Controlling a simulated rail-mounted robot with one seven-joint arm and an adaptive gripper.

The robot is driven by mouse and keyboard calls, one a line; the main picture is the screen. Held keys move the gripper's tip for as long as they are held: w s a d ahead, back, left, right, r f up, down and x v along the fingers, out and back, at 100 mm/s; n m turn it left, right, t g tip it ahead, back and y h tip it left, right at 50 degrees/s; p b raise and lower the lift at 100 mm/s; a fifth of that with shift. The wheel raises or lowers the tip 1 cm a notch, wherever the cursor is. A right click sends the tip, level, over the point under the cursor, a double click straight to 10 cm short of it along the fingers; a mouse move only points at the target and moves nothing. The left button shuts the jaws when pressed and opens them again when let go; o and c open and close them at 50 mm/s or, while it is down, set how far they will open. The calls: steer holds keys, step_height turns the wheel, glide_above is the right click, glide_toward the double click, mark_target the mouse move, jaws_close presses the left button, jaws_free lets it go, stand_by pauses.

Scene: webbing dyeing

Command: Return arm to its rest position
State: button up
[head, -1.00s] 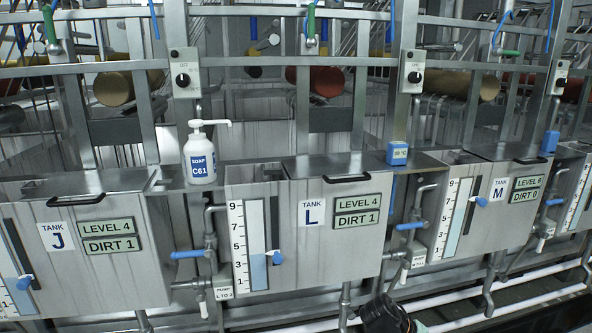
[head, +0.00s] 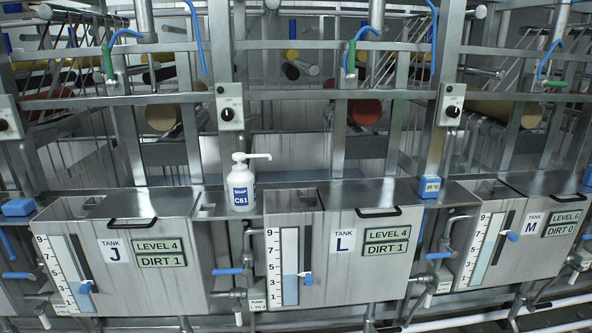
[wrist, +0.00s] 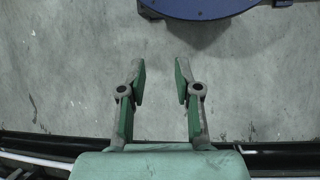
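My gripper (wrist: 160,82) is in the wrist view, seen from above the grey floor. Its two fingers with green pads stand apart, with nothing between them. Bare floor lies behind and beyond the fingertips. My gripper and arm do not show in the head view now.
The head view shows steel tanks J (head: 140,268), L (head: 335,262) and M (head: 520,245) in a row. A white soap bottle (head: 241,192) stands on the ledge. In the wrist view a dark blue round object (wrist: 200,7) is beyond the fingers, and a dark rail (wrist: 285,157) runs below.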

steer(key=s+a+f+g+y+p, duration=0.1)
steer(key=s+a+y+p, duration=0.1)
steer(key=s+a, duration=0.3)
steer(key=s+p, duration=0.1)
steer(key=s, duration=0.3)
steer(key=shift+g, duration=0.3)
steer(key=shift+f, duration=0.1)
